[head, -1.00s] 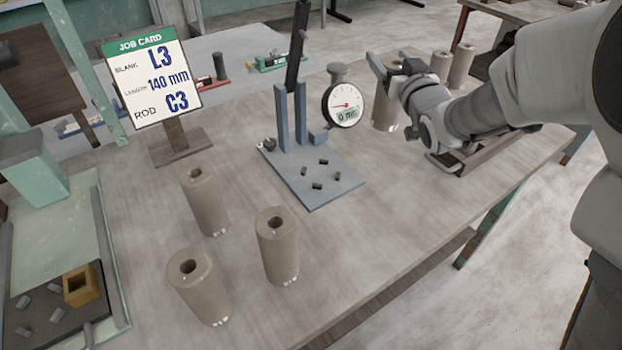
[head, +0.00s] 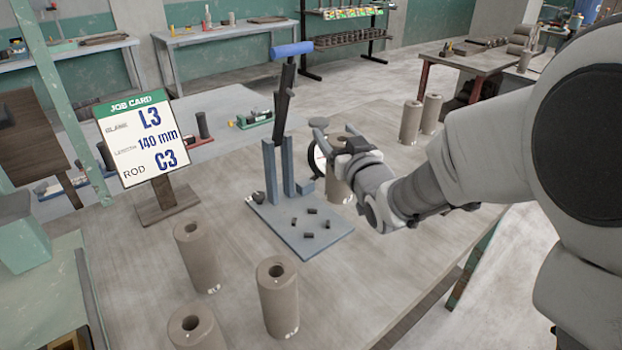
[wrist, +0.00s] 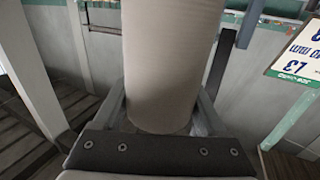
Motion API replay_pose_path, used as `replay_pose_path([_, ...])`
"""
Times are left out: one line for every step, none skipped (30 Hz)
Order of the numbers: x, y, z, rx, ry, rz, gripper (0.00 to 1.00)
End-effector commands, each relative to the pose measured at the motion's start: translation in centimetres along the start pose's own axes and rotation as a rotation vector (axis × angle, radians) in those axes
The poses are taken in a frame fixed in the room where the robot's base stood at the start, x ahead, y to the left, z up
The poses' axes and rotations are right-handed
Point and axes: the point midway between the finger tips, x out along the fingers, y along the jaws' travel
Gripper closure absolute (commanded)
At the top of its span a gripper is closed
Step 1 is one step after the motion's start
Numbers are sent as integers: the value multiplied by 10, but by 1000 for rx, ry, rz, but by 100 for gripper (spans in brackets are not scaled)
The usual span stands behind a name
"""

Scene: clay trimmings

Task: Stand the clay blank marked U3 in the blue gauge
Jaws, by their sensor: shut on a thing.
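My gripper (head: 338,142) is shut on a grey-brown clay blank (head: 341,188), which looks upright just right of and behind the blue gauge. The blank also fills the middle of the wrist view (wrist: 170,65) between the two fingers. I cannot read its mark. The blue gauge (head: 325,240) has a flat base with several small dark pegs, two uprights and a raised lever with a blue handle (head: 291,49). Its round dial (head: 313,165) is mostly hidden behind my gripper. No blank stands on the gauge base. Whether the held blank touches the table is unclear.
Three hollow blanks (head: 278,297) stand at the front left, and two (head: 410,122) stand at the back right. A job card (head: 140,138) reading L3, 140 mm, C3 stands left of the gauge. The table (head: 380,290) is clear in front of my arm.

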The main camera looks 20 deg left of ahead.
Motion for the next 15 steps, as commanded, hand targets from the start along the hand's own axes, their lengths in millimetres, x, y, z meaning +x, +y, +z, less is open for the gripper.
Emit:
replay_pose_path([2, -14, 8, 1, 2, -6, 100])
replay_pose_path([3, -20, 11, 0, 2, -5, 100])
replay_pose_path([5, -28, 16, 0, 2, -6, 100])
replay_pose_path([6, -33, 20, 0, 2, -5, 100])
replay_pose_path([7, -38, 22, -1, 3, -4, 100])
replay_pose_path([8, -44, 25, 0, 4, -3, 100])
replay_pose_path([9, -48, 28, 0, 4, -2, 100])
replay_pose_path([9, -51, 30, -1, 3, -3, 100])
replay_pose_path([10, -54, 32, -1, 4, 0, 100])
replay_pose_path([10, -56, 32, 0, 4, 0, 100])
replay_pose_path([10, -58, 33, -1, 5, 0, 100])
replay_pose_path([10, -59, 34, -1, 5, 0, 100])
replay_pose_path([11, -59, 35, -1, 6, 1, 100])
replay_pose_path([11, -59, 36, -1, 5, 1, 100])
replay_pose_path([11, -59, 39, -1, 5, 2, 100])
